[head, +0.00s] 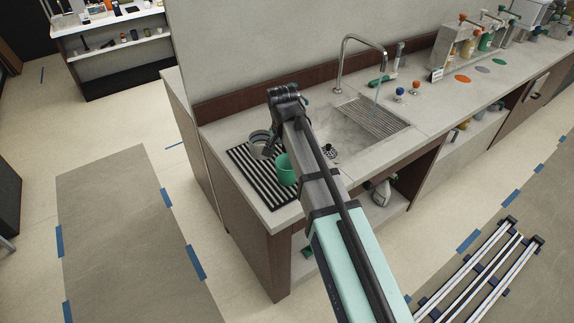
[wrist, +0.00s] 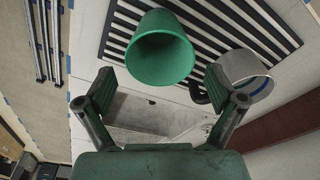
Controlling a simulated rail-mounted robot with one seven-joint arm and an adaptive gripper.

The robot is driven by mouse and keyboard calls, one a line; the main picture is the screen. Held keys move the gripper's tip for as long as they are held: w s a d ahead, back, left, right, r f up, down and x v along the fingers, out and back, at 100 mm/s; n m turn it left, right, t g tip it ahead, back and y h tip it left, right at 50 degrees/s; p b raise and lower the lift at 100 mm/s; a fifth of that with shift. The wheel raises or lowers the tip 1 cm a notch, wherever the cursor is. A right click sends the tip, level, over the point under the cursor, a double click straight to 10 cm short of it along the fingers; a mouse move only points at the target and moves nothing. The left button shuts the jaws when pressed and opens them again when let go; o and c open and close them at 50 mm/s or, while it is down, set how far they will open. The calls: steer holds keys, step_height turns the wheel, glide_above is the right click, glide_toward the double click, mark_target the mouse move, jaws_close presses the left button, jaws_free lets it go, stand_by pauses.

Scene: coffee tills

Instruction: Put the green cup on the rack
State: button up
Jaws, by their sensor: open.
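The green cup (head: 287,170) stands at the edge of the black striped rack (head: 247,168) beside the sink, partly hidden by my arm in the head view. In the wrist view the cup (wrist: 160,60) has its open mouth toward the camera, with the rack's bars (wrist: 200,14) behind it. My gripper (wrist: 158,80) is open, its two fingers spread to either side below the cup in the picture. No contact with the cup shows. My fingers cannot be made out in the head view.
A metallic mug with a dark handle (wrist: 243,72) stands on the rack near the right finger; the mug shows in the head view (head: 259,144) too. The sink basin (head: 345,135) and tall faucet (head: 341,70) lie to the right. Dispensers (head: 465,40) stand further right.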

step_height(320, 180, up, 6)
steer(key=shift+s+a+b, duration=0.15)
steer(key=shift+s+b, duration=0.2)
steer(key=shift+b, duration=0.1)
